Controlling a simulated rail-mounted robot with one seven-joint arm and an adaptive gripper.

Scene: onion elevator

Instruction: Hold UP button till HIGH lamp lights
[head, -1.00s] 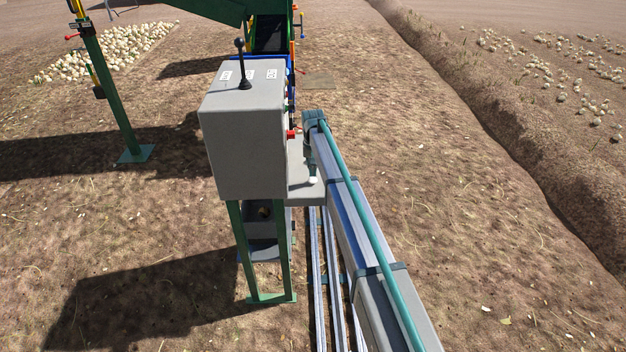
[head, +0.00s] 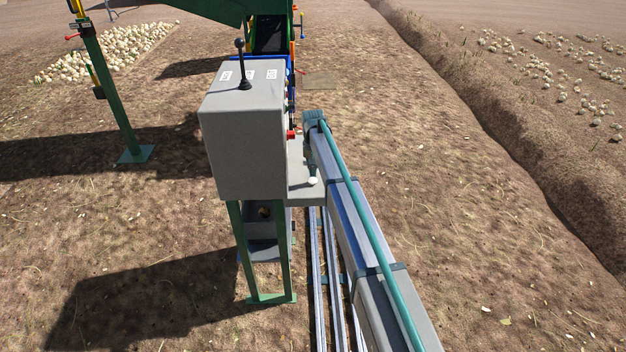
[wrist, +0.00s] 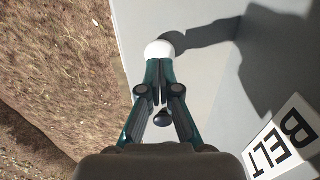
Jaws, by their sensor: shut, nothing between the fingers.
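In the wrist view my gripper (wrist: 160,78) is shut and empty, its fingertips together at a white rounded knob (wrist: 158,50) beside a grey panel face. Whether they touch it I cannot tell. In the head view a grey control box (head: 242,150) stands on green legs, and my arm reaches up along its right side. The gripper itself is not clearly seen there. A red button (head: 291,134) sticks out of the box's right side. The UP button and the HIGH lamp cannot be made out; that face is seen nearly edge-on.
A black lever (head: 243,66) stands on the box top among white labels. The wrist view shows a BELT label (wrist: 283,140) and a dark ball (wrist: 160,117) between the finger links. A grey ledge (head: 303,194) carries a white knob (head: 312,181). Green elevator framework (head: 205,8) stands behind.

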